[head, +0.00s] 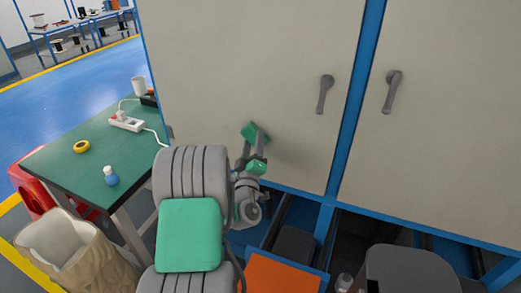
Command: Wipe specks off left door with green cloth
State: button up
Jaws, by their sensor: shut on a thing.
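The left door (240,75) is a pale cabinet panel with a grey handle (325,93) near its right edge. The green cloth (250,131) is at the lower middle of this door, at my gripper's tips. My gripper (254,146) is shut on the cloth, which appears against or very near the door surface. I cannot tell for certain whether it touches. A faint darker smudge shows on the door to the right of the gripper; I cannot tell if it is specks or shadow. My arm hides part of the door's lower left.
A sack (70,250) and red bin (30,190) stand below. The right door (450,130) has its own handle.

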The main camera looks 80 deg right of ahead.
aim_at(243, 136)
jog(key=shift+w+d+b, duration=0.15)
jog(key=shift+w+b, duration=0.4)
jog(key=shift+w, duration=0.25)
jog(key=shift+w+d+b, duration=0.15)
jog(key=shift+w+b, duration=0.35)
jog(key=shift+w, duration=0.3)
jog(key=shift+w+d+r, duration=0.1)
jog(key=shift+w, duration=0.2)
jog(key=shift+w+d+f+b, duration=0.1)
jog(key=shift+w+d+b, duration=0.1)
jog(key=shift+w+b, duration=1.15)
jog(key=shift+w+d+f+b, duration=0.1)
jog(key=shift+w+d+b, duration=0.1)
jog(key=shift+w+b, duration=1.1)
jog(key=shift+w+r, duration=0.1)
jog(key=shift+w, duration=0.85)
jog(key=shift+w+d+b, duration=0.25)
jog(key=shift+w+b, duration=0.3)
jog(key=shift+w, duration=0.45)
jog(key=shift+w+d, duration=0.15)
jog(key=shift+w, duration=0.6)
jog(key=shift+r, duration=0.1)
